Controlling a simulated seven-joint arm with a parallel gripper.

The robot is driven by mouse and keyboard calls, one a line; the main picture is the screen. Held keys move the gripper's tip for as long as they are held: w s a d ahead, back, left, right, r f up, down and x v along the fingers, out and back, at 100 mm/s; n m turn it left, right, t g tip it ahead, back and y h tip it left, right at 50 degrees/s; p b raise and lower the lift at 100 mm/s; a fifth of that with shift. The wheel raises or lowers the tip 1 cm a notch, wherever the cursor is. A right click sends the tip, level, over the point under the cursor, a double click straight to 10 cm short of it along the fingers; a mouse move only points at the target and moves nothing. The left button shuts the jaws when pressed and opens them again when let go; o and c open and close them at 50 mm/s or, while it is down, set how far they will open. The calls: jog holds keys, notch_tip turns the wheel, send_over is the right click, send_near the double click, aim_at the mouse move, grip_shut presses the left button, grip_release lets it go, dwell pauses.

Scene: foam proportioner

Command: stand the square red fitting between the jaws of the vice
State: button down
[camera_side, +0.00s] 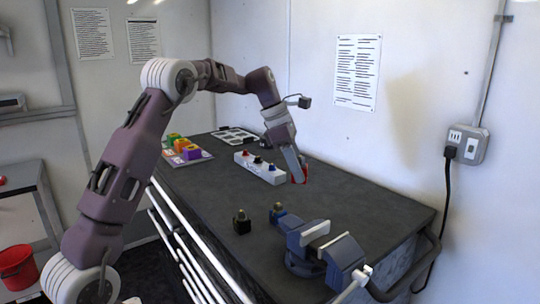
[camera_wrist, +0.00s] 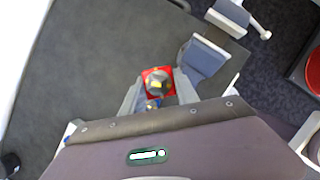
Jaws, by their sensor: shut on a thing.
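The square red fitting (camera_wrist: 149,73) is held between the two fingers of my gripper (camera_wrist: 160,90), with a grey and yellow top showing in the wrist view. In the side view my gripper (camera_side: 299,171) is above the bench, and only a little red of the fitting (camera_side: 304,172) shows beside the fingers. The blue-grey vice (camera_side: 340,256) stands at the near right corner of the bench, with a gap between its pale jaws. The vice also shows in the wrist view (camera_wrist: 204,57), just right of the fitting. The fitting is apart from the vice in the side view.
A white block with coloured knobs (camera_side: 248,166) and a tray of coloured blocks (camera_side: 203,157) are farther back. The dark bench top (camera_side: 365,204) is clear behind the vice.

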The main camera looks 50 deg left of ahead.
jog(key=s+d+m+g+h, duration=0.1)
jog(key=s+d+m+g, duration=0.3)
jog(key=d+m, duration=0.75)
jog(key=shift+s+d+f+n+t, duration=0.15)
jog(key=shift+d+f+n, duration=0.3)
jog(key=shift+f, duration=0.95)
jog(key=shift+d+f+n+t, duration=0.1)
jog(key=shift+d+f+n, duration=0.35)
jog(key=shift+f, duration=1)
jog(key=shift+s+d+f+n+t, duration=0.15)
jog(key=shift+d+f+n, duration=0.3)
jog(key=shift+f, duration=0.95)
jog(key=c, duration=0.8)
grip_release()
jog(key=shift+c, duration=0.2)
notch_tip(320, 180, up, 8)
jog(key=shift+r, duration=0.1)
